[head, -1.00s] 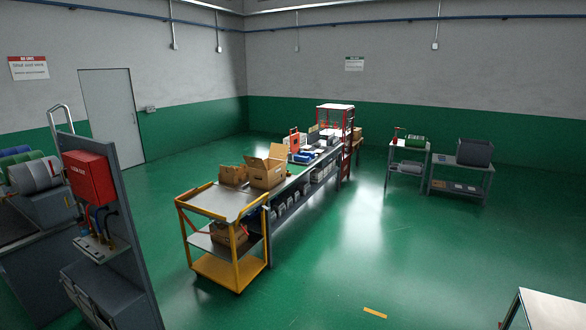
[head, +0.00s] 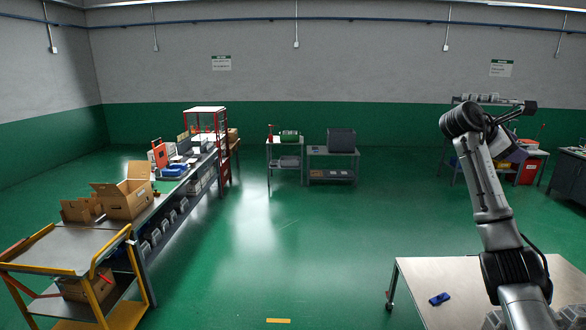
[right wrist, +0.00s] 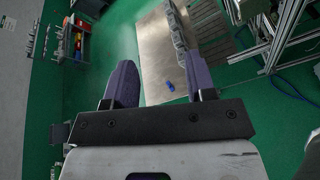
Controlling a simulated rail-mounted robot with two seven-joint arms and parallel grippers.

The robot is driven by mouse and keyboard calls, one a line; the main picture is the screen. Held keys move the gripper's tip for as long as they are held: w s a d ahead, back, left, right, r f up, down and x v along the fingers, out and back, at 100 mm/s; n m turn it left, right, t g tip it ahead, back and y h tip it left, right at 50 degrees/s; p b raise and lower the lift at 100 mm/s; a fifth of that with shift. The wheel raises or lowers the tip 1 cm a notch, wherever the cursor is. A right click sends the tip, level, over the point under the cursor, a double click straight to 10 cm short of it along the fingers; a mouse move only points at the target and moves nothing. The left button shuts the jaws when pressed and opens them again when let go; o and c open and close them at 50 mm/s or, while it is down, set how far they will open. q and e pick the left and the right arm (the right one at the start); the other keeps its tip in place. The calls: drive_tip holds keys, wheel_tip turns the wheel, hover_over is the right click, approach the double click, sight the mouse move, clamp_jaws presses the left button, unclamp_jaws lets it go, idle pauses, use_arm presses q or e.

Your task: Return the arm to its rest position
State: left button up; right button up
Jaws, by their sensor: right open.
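My right arm rises from the lower right of the head view and bends over at the top. My right gripper (head: 514,154) is at the arm's far end, raised high above and beyond the table, partly hidden by the wrist. In the right wrist view, the two purple-grey fingers of this gripper (right wrist: 161,82) stand wide apart with nothing between them at the tips. The gripper is open and empty. My left gripper is in no view.
A metal-topped table (head: 430,275) stands at the lower right with a small blue object (head: 439,299) on it. A yellow cart (head: 60,250) and a long bench with cardboard boxes (head: 125,196) are at left. The green floor (head: 300,240) between is clear.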

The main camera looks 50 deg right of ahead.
drive_tip(key=w+a+r+m+t+h, duration=0.35)
drive_tip(key=w+a+m+t, duration=0.2)
drive_tip(key=w, duration=0.25)
drive_tip(key=w+a+r+m+t+h, duration=0.35)
drive_tip(key=w+m+t+h, duration=0.2)
drive_tip(key=w, duration=0.25)
drive_tip(key=w+a+f+n+t+y, duration=0.35)
drive_tip(key=w+a+f+t, duration=0.25)
drive_tip(key=w+a+f, duration=0.5)
drive_tip(key=w+a+f+n+t+y, duration=0.4)
drive_tip(key=w+a+f, duration=0.4)
drive_tip(key=a, duration=0.5)
drive_tip(key=s+a+f+n+y, duration=0.2)
drive_tip(key=s+a+f+y, duration=0.15)
drive_tip(key=a+f, duration=0.7)
drive_tip(key=s+a+f+n+y, duration=0.2)
drive_tip(key=a+f+y, duration=0.2)
drive_tip(key=a+f, duration=0.7)
drive_tip(key=s+a+f+g+y, duration=0.1)
drive_tip(key=s+a+f+g, duration=0.2)
drive_tip(key=s+f, duration=0.8)
drive_tip(key=s+a+f+m+g+y, duration=0.1)
drive_tip(key=s+a+f+g, duration=0.3)
drive_tip(key=s+f, duration=0.8)
drive_tip(key=shift+a+f+y, duration=0.55)
drive_tip(key=shift+f+y, duration=0.15)
drive_tip(key=shift+f, duration=0.2)
